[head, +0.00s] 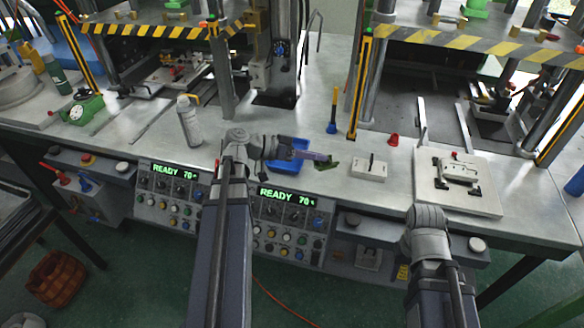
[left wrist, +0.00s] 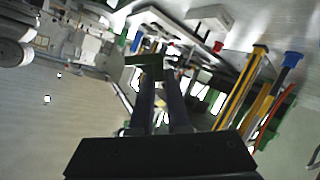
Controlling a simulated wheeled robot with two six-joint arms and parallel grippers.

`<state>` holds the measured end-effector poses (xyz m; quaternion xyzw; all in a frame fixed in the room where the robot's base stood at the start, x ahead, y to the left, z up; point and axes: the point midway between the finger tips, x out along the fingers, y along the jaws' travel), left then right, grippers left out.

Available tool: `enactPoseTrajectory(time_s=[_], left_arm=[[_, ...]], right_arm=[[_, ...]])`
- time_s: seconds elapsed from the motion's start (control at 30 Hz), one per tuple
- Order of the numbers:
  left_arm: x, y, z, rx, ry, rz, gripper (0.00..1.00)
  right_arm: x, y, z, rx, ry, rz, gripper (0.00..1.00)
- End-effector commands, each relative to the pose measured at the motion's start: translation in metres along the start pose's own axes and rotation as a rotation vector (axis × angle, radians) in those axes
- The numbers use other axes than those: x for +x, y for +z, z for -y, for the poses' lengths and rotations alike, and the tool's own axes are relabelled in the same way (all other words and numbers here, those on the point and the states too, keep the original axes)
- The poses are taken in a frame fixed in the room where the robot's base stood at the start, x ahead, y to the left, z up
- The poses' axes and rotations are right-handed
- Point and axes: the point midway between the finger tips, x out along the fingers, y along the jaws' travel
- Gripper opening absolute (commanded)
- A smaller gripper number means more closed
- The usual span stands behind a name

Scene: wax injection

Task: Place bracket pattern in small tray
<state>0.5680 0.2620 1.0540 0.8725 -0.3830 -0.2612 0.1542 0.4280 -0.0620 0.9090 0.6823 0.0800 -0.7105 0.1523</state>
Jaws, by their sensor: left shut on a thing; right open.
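The green bracket pattern (head: 326,165) is held between the fingertips of my left gripper (head: 318,157), just right of a small blue tray (head: 287,167). The gripper passes above the tray and hides part of it. In the left wrist view, the green bracket pattern (left wrist: 147,60) lies across the tips of the two dark fingers (left wrist: 158,82). The blue tray cannot be made out there. My right arm rises at the lower right of the head view, but its gripper does not show.
A white block (head: 369,170) and a mould plate (head: 458,192) lie to the right. A spray bottle (head: 188,122) stands left of my left gripper. A blue-and-yellow tool (head: 333,115) and a red cone (head: 393,140) stand behind. Press columns rise at the back.

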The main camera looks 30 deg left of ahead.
Motion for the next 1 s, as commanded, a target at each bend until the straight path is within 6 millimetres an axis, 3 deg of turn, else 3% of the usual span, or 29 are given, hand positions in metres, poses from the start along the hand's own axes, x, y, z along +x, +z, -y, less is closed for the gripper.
enactPoseTrajectory(time_s=[0.17,0.4,0.6,0.77,1.0], left_arm=[[0.001,-0.003,0.03,0.019,-0.073,-0.021,0.0],[-0.012,-0.017,0.138,0.11,-0.375,-0.09,0.0],[-0.035,-0.03,0.206,0.19,-0.598,-0.127,0.0],[-0.047,-0.036,0.229,0.223,-0.684,-0.138,0.0],[-0.049,-0.034,0.233,0.229,-0.699,-0.14,0.0]], right_arm=[[0.009,-0.001,0.001,0.0,0.0,0.0,0.5],[0.034,-0.002,0.003,0.0,0.0,0.0,0.5],[0.048,-0.003,0.005,0.0,0.0,0.0,0.5],[0.052,-0.003,0.005,0.0,0.0,0.0,0.5],[0.056,-0.004,0.005,0.0,0.0,0.0,0.5]])
